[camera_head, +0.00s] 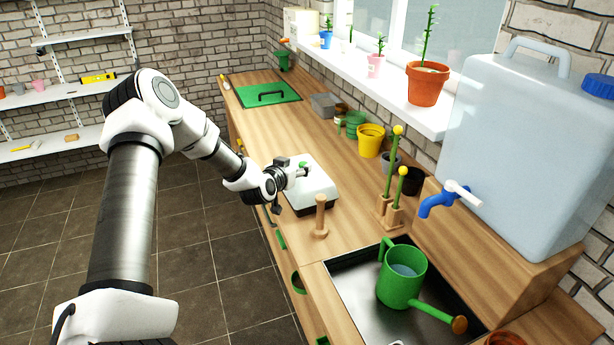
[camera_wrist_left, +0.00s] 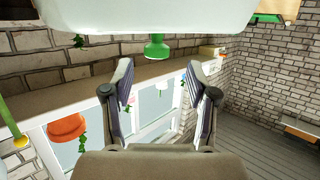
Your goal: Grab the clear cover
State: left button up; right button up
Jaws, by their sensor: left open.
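The clear cover (camera_head: 318,187) is a whitish, see-through lid on a dark base, sitting on the wooden counter in the head view. It has a green knob on top. In the left wrist view, which is upside down, the cover (camera_wrist_left: 150,14) fills the top edge and its green knob (camera_wrist_left: 157,48) points down. My left gripper (camera_head: 299,172) is open and empty, close by the knob. In the wrist view the knob lies just beyond the gap between the fingertips (camera_wrist_left: 167,80). I see no contact. My right gripper is not in view.
A wooden peg (camera_head: 320,218) stands on the counter just in front of the cover. A green watering can (camera_head: 403,278) stands in the sink tray. Several pots, including a yellow one (camera_head: 371,140), line the wall.

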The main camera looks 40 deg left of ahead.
aim_at(303, 165)
pick_arm(q)
jog(key=x, duration=0.5)
jog(key=shift+w+d+f, duration=0.1)
jog(key=shift+d+f, duration=0.15)
jog(key=shift+f, duration=0.1)
jog(key=shift+s+r, duration=0.15)
jog(key=shift+s, duration=0.05)
jog(key=shift+c, duration=0.7)
jog(key=shift+s+r, duration=0.1)
jog(key=shift+s, duration=0.05)
jog(key=c, duration=0.6)
jog(key=shift+d, duration=0.1)
grip_shut()
